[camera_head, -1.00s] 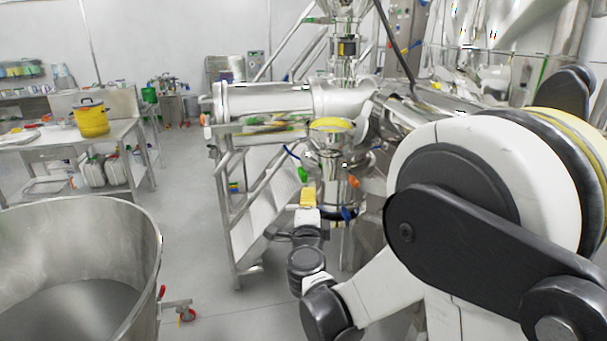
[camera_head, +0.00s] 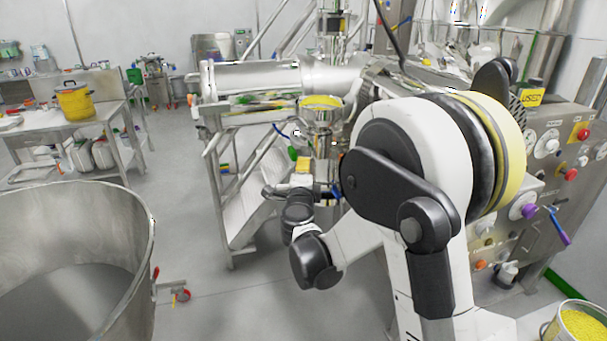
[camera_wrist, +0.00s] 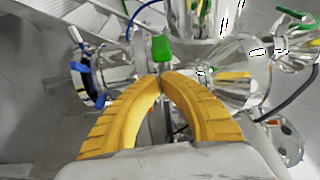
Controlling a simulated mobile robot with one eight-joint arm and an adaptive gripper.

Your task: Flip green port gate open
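The green port gate handle (camera_wrist: 163,48) shows as a small green block just beyond my fingertips in the wrist view. It also shows in the head view (camera_head: 293,153), below the steel funnel with yellow contents (camera_head: 322,103). My gripper (camera_wrist: 163,78) has two curved yellow fingers whose tips meet or nearly meet, with nothing visible between them. The tips point at the green handle; I cannot tell whether they touch it. In the head view my gripper (camera_head: 303,164) is low beside the port, and its fingertips are hard to make out.
Blue handles (camera_wrist: 80,66) and a steel pipe flange sit close to the left of my fingers. Steel stairs (camera_head: 245,205) stand behind my gripper. A large steel bowl (camera_head: 145,225) is at lower left. A control panel (camera_head: 560,150) stands at right. Floor between is clear.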

